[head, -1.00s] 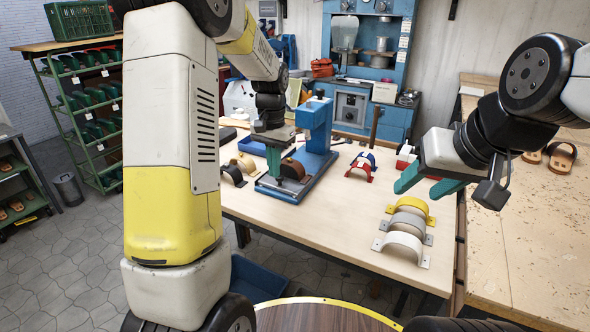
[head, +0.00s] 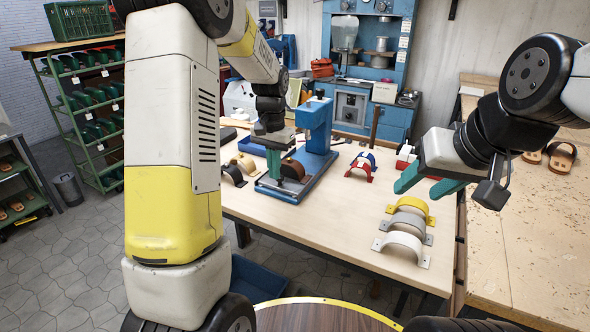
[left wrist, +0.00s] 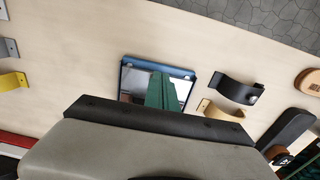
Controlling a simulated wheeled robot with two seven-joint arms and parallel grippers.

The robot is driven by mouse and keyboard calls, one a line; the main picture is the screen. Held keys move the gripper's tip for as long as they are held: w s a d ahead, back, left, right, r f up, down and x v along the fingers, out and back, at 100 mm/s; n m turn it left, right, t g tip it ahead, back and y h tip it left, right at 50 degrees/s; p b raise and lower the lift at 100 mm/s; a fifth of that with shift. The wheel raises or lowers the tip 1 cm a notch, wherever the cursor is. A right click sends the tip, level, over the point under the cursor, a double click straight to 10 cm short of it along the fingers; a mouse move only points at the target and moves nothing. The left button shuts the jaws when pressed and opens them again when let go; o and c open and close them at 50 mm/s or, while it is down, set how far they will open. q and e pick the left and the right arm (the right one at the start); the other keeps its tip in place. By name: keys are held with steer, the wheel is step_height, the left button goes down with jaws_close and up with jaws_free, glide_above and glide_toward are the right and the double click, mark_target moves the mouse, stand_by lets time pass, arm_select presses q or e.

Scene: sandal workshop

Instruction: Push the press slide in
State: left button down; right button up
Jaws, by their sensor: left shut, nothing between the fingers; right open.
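The blue press (head: 318,128) stands on the table with its long blue-edged base (head: 314,176) reaching toward the front left. The press slide lies low at the near end; in the left wrist view a blue-rimmed, shiny plate (left wrist: 133,78) shows there. A brown curved strap (head: 294,168) sits at this end, beside my fingers. My left gripper (head: 273,164) is shut and empty, pointing down at the near end of the slide. Its green fingers (left wrist: 161,92) cover part of the plate, so contact is unclear. My right gripper (head: 425,187) is open and empty above the table's right side.
Black (head: 234,174) and tan (head: 245,161) curved straps lie left of the press. Yellow, grey and white straps (head: 404,244) lie front right. The table's middle (head: 335,215) is clear.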

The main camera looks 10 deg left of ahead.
arm_select(q)
steer(key=shift+f, duration=1.95)
steer(key=shift+w+d, duration=0.7)
steer(key=shift+w, duration=1.25)
steer(key=shift+w+d, duration=0.75)
steer(key=shift+w, duration=1.2)
steer(key=shift+w+d, duration=0.7)
steer(key=shift+w, duration=1.25)
step_height(320, 180, up, 7)
steer(key=shift+s+a, duration=0.15)
steer(key=shift+s, duration=0.15)
steer(key=t, duration=0.2)
glide_toward(296, 161)
steer(key=s+a+r, duration=0.2)
steer(key=s+r, duration=0.2)
steer(key=s+r+n+t+h, duration=0.15)
steer(key=s+r, duration=0.35)
steer(key=s, duration=0.5)
steer(key=s+f+n+t, duration=0.2)
steer(key=s, duration=1.5)
steer(key=shift+s+a+f+t+h, duration=0.15)
steer(key=shift+s+a+t+h, duration=0.05)
steer(key=shift+a+t+h, duration=0.15)
